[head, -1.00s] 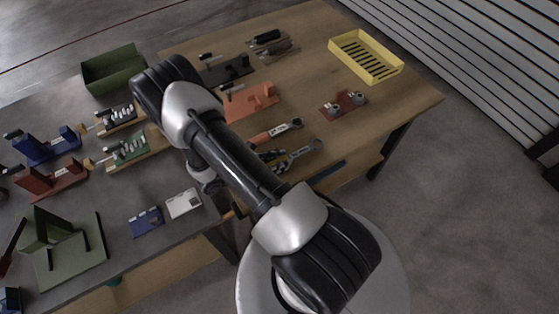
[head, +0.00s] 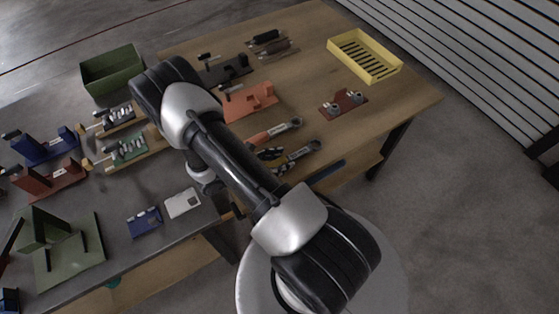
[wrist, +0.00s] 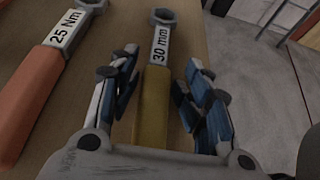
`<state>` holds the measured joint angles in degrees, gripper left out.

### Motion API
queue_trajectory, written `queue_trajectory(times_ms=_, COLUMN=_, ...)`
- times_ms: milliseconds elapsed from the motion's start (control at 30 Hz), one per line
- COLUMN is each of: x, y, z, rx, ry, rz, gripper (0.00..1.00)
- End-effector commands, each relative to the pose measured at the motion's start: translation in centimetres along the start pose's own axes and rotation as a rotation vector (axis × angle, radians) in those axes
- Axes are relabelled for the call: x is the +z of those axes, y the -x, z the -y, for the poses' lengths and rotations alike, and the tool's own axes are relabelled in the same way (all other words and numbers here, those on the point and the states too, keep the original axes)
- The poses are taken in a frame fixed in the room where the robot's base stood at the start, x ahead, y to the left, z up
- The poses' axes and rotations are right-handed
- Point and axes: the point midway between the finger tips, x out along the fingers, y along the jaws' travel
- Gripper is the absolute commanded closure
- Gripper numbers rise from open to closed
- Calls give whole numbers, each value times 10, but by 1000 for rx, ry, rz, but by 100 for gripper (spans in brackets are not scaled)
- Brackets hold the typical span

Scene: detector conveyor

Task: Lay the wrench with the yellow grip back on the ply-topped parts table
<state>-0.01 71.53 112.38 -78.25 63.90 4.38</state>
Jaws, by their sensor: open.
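The wrench with the yellow grip (wrist: 153,105) lies along the wooden surface in the wrist view, its grey ring head marked "30 mm" pointing away. My gripper (wrist: 158,85) is open, with one blue-and-black finger on each side of the yellow grip and a visible gap to both. The near end of the grip is hidden behind the gripper body. In the head view the wrench's grey shaft (head: 301,154) shows on the ply-topped parts table (head: 400,104), close to its near edge. My arm and gripper hide part of its grip there.
An orange-gripped wrench (head: 276,132) marked "25 Nm" lies just left of the yellow one in the wrist view. A red block with fittings (head: 343,103), an orange holder (head: 249,101) and a yellow slotted tray (head: 365,56) stand farther back. Bare wood lies between them.

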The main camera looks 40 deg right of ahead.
Motion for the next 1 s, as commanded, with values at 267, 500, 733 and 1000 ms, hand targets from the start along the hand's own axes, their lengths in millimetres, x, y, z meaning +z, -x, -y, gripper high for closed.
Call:
queue_trajectory(times_ms=267, x=5, y=21, z=-2, rx=9, ry=7, rz=-22, gripper=55)
queue_trajectory(times_ms=500, x=8, y=78, z=-1, rx=7, ry=3, rz=-19, gripper=55)
queue_trajectory(times_ms=733, x=8, y=115, z=-1, rx=4, ry=2, rz=-17, gripper=55)
queue_trajectory(times_ms=1000, x=29, y=141, z=-5, rx=-26, ry=-73, rz=-59, gripper=55)
